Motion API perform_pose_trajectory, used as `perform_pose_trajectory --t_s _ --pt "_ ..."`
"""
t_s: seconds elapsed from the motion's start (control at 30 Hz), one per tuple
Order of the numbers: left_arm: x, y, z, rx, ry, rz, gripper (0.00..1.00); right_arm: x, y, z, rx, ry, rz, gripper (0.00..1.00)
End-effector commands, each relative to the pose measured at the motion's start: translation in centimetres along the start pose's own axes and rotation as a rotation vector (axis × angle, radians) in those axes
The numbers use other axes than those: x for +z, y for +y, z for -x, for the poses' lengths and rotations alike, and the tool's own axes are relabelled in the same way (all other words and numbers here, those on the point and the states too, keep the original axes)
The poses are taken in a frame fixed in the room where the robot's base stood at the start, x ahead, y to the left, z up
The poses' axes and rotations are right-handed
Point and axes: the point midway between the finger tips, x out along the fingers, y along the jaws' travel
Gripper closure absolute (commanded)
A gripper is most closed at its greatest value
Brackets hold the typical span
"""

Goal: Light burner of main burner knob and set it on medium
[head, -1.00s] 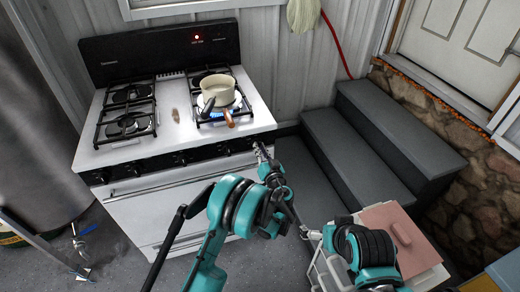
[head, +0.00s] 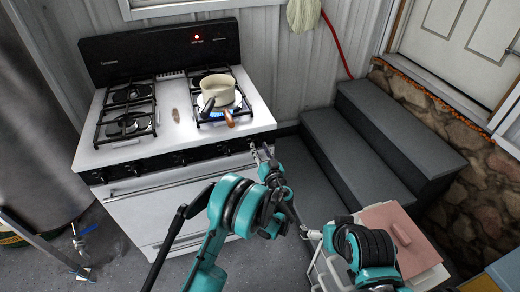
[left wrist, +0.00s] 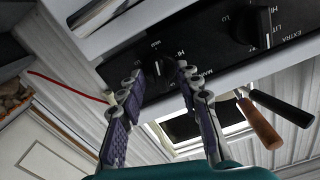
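The white stove (head: 150,205) stands at the left with a row of black knobs on its front panel (head: 160,163). My left gripper (head: 260,155) is at the right end of that panel. In the left wrist view, my left gripper (left wrist: 158,80) has its fingers on both sides of a black knob (left wrist: 158,68) with a pale pointer line; small gaps seem to show beside the knob. HI, MED and LO style markings surround it. My right gripper is not clearly visible.
Another knob (left wrist: 250,25), marked LITE and LO, sits beside the gripped area in the left wrist view. Dark steps (head: 350,150) rise right of the stove. A pink-lidded white container (head: 400,235) stands beside my right arm. Two pan handles (left wrist: 260,125) overhang the stove edge.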

Motion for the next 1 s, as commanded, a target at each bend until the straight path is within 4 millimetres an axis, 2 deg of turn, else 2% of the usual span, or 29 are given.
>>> perform_pose_trajectory --t_s 0.27,0.37,0.7,0.83,1.0 --pt "-0.1 0.0 0.5 0.001 0.001 -0.001 0.66 0.0 0.0 0.0 0.0 0.0 0.0 0.0" --pt "-0.1 0.1 1.9 0.003 0.002 -0.001 0.66 0.0 0.0 0.0 0.0 0.0 0.0 0.0" --pt "-0.1 0.1 9.2 0.003 0.001 -0.001 0.66 0.0 0.0 0.0 0.0 0.0 0.0 0.0" --pt "0.0 0.1 11.0 0.002 0.001 -0.001 0.66 0.0 0.0 0.0 0.0 0.0 0.0 0.0" --pt "0.0 0.0 12.0 0.0 0.0 -0.001 0.66 0.0 0.0 0.0 0.0 0.0 0.0 0.0"
